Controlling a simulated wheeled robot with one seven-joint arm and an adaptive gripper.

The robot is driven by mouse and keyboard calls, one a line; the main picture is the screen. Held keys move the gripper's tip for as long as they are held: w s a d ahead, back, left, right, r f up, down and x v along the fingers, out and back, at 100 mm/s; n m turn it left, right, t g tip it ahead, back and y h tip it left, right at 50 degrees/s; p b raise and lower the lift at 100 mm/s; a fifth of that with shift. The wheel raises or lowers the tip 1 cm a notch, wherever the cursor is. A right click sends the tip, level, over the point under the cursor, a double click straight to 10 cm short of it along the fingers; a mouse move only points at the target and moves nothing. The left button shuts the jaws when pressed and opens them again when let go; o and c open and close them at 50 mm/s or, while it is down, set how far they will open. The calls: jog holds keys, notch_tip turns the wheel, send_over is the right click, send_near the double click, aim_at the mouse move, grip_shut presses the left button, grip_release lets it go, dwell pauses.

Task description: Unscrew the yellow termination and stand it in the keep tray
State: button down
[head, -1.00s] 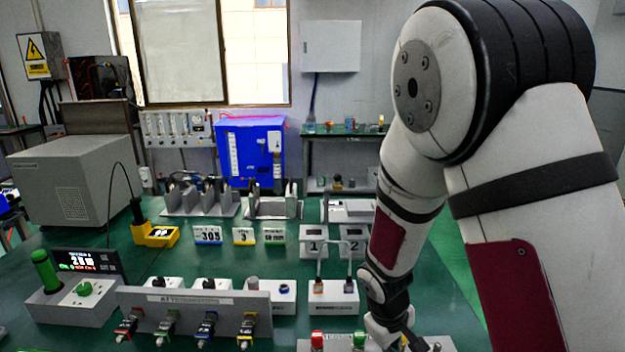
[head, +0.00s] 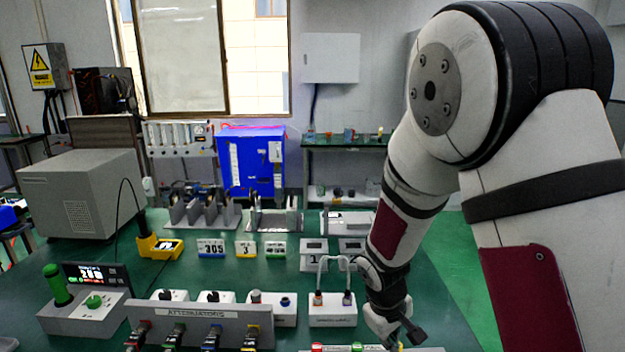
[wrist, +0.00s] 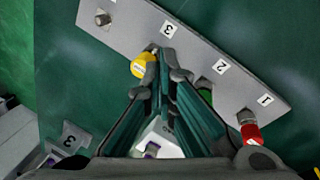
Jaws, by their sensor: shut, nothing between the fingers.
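The yellow termination (wrist: 143,66) is on a grey port panel (wrist: 232,82), at the port marked 3, in the wrist view. My gripper (wrist: 167,64) is shut and empty; its fingertips overlap the right edge of the yellow termination in the picture. Whether they touch it I cannot tell. In the head view my gripper (head: 402,338) is low at the bottom right, and the yellow termination cannot be made out there. I cannot pick out the keep tray for certain in either view.
A green termination (wrist: 205,88) at port 2 and a red one (wrist: 250,132) at port 1 are close by on the panel. A bare connector (wrist: 103,18) is at its far end. The attenuator panel (head: 200,318) and a two-post unit (head: 332,312) stand left of my gripper.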

jog(key=w+r+p, duration=0.1)
jog(key=p, duration=0.3)
jog(key=w+p, duration=0.1)
jog(key=p, duration=0.4)
jog(key=shift+w+a+r+p, duration=0.1)
jog(key=shift+a+r+p, duration=0.2)
jog(key=shift+a+r, duration=0.1)
jog(key=p, duration=0.3)
jog(key=shift+f, duration=0.3)
jog(key=shift+a+f+b, duration=0.1)
jog(key=shift+f+b, duration=0.5)
jog(key=shift+f, duration=3)
jog(key=shift+d, duration=0.3)
